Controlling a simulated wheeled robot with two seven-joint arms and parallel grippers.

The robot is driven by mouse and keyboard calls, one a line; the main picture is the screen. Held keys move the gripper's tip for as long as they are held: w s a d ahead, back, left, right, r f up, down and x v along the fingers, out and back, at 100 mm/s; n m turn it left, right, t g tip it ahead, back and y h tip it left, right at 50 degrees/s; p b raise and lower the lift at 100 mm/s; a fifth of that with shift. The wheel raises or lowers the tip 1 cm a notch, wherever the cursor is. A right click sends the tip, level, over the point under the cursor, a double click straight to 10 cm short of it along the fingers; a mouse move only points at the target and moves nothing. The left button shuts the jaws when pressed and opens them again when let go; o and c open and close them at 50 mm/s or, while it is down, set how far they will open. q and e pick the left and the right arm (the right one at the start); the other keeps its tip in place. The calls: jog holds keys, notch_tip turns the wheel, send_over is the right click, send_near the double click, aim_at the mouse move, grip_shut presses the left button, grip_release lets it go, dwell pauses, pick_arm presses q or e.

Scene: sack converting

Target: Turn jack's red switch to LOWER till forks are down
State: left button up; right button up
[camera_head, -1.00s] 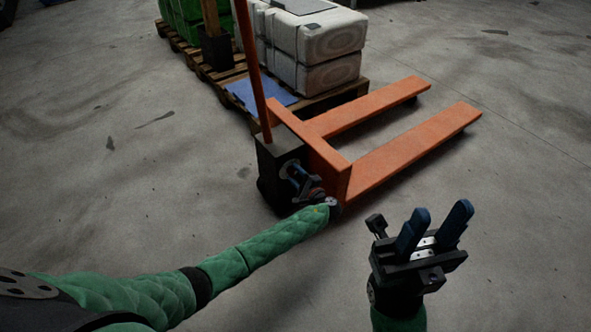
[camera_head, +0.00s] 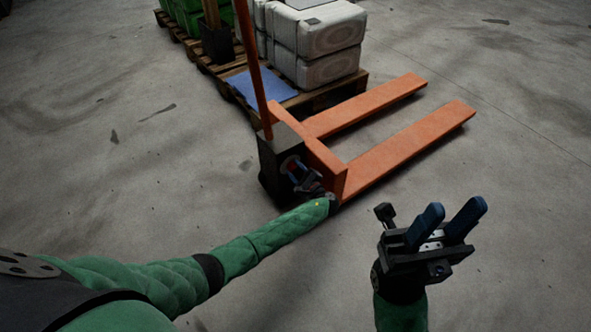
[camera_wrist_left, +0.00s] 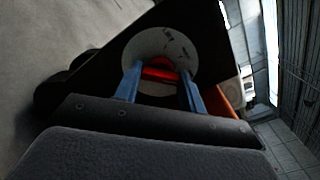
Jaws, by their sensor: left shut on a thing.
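The orange pallet jack (camera_head: 330,152) stands on the floor with its two forks pointing to the upper right. Its dark housing (camera_head: 270,160) carries a round pale dial plate (camera_wrist_left: 160,52) with the red switch (camera_wrist_left: 160,70) in its middle. My left gripper (camera_head: 298,175) reaches in from the left at the housing's face. In the left wrist view its blue fingers (camera_wrist_left: 160,78) are shut on the red switch, one on each side. The marks on the dial are too small to read. My right gripper (camera_head: 455,218) is open and empty above the floor at the lower right.
A wooden pallet (camera_head: 330,97) with wrapped white sacks (camera_head: 318,48) stands behind the jack, with a blue sheet (camera_head: 262,86) on its near end. Green sacks (camera_head: 188,14) lie further back. The jack's orange handle (camera_head: 250,60) rises upright. The floor right of the forks is clear.

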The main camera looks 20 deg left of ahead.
pick_arm(q)
jog(key=o, duration=1)
jog(key=shift+s+d, duration=0.35)
jog(key=shift+d, duration=0.15)
jog(key=p+v, duration=0.1)
jog(key=v, duration=0.5)
jog(key=shift+s+d, duration=0.2)
jog(key=shift+d, duration=0.05)
